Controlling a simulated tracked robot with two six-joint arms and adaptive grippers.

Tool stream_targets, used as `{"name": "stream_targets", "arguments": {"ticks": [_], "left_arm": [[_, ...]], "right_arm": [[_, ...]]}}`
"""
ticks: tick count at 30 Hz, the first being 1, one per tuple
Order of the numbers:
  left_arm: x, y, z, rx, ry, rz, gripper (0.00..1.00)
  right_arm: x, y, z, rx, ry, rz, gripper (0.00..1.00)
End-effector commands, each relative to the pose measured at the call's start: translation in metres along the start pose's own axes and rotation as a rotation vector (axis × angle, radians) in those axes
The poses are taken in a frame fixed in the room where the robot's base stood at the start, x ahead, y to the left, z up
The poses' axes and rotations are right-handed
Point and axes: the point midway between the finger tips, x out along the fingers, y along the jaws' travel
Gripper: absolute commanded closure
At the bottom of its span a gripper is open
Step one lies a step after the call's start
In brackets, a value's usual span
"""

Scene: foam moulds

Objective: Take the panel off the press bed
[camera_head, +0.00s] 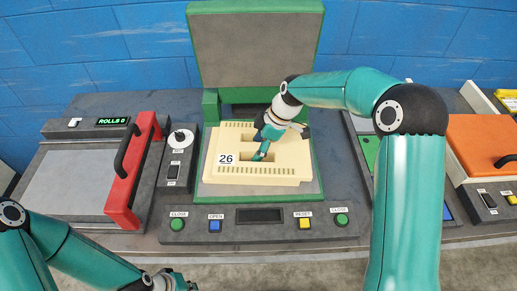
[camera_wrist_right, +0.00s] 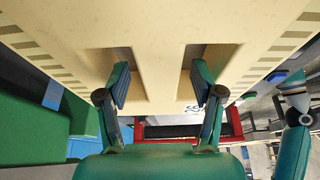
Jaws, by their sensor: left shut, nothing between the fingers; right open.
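The panel (camera_head: 250,179) is a cream foam block with rows of slots along its edges and a "26" label. It lies flat on the grey press bed (camera_head: 316,188) under the raised lid. My right gripper (camera_head: 263,143) is over the panel's middle, fingers pointing down. In the right wrist view the panel (camera_wrist_right: 160,30) fills the top, and the open fingers of my right gripper (camera_wrist_right: 160,80) are at its two recesses, with the bar between them; how deep they reach is unclear. My left gripper (camera_head: 178,283) is shut and empty at the bottom edge, partly cut off.
The press lid (camera_head: 256,47) stands open behind the bed. A button console (camera_head: 260,220) runs in front. A red-handled press (camera_head: 130,170) is at left, an orange-lidded machine (camera_head: 485,145) at right. A blue wall closes the back.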

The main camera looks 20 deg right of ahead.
Motion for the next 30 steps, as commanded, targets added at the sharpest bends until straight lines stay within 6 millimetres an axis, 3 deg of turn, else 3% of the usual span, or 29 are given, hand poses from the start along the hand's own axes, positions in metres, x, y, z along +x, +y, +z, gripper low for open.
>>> {"name": "stream_targets", "arguments": {"ticks": [4,30], "left_arm": [[-0.0016,0.0006,0.0001,0.0,0.0,0.0,1.0],[0.0066,-0.0024,0.0001,0.0,0.0,0.0,1.0]], "right_arm": [[0.0083,0.0,0.0,0.0,0.0,0.0,0.33],[0.0131,-0.0003,0.0007,-0.002,0.0,-0.001,0.33]]}}
